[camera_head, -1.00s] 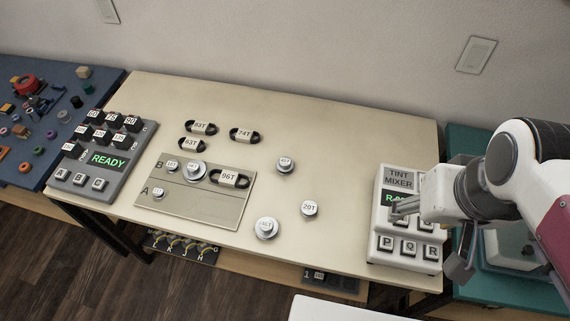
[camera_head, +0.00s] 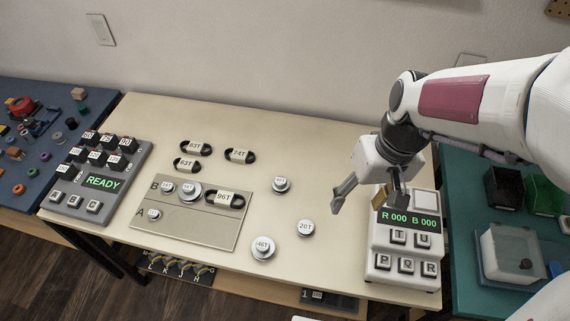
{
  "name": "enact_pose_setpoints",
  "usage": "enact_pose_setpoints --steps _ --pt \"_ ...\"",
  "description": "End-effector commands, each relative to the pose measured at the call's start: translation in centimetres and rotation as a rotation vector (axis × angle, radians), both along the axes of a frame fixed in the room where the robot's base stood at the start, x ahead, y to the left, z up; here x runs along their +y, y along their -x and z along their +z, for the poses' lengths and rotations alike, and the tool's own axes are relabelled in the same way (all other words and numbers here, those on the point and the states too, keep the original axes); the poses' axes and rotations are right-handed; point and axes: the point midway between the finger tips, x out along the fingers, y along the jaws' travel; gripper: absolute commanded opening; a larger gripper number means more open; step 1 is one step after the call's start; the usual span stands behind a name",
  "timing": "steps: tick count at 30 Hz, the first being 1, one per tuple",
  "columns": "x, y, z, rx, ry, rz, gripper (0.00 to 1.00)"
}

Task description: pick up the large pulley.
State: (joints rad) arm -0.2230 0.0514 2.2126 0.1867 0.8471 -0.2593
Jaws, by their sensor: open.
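A large silver pulley (camera_head: 263,247) with a label that seems to read 46T lies on the front middle of the cream table. Smaller pulleys are on the table, one labelled 20T (camera_head: 305,228) and one further back (camera_head: 281,184). My gripper (camera_head: 367,203) is open and empty, fingers pointing down. It is to the right of the loose pulleys, above the table's right side by the tint mixer.
The tint mixer (camera_head: 403,246) stands at the table's right end, partly behind my gripper. Black belts lie at the back, labelled 83T (camera_head: 195,148), 74T (camera_head: 239,155) and 63T (camera_head: 187,164). Another, 96T (camera_head: 224,198), lies on the plate. A keypad reading READY (camera_head: 103,182) is at left.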

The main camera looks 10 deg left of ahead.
Motion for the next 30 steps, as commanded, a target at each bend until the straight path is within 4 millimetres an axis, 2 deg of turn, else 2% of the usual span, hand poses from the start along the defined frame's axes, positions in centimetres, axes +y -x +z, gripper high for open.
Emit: enact_pose_setpoints --steps 17,30 --pt "7.0 -5.3 -7.5 0.054 -0.086 0.315 0.54" --pt "12.8 -9.9 -14.2 -0.01 -0.179 0.641 0.54"
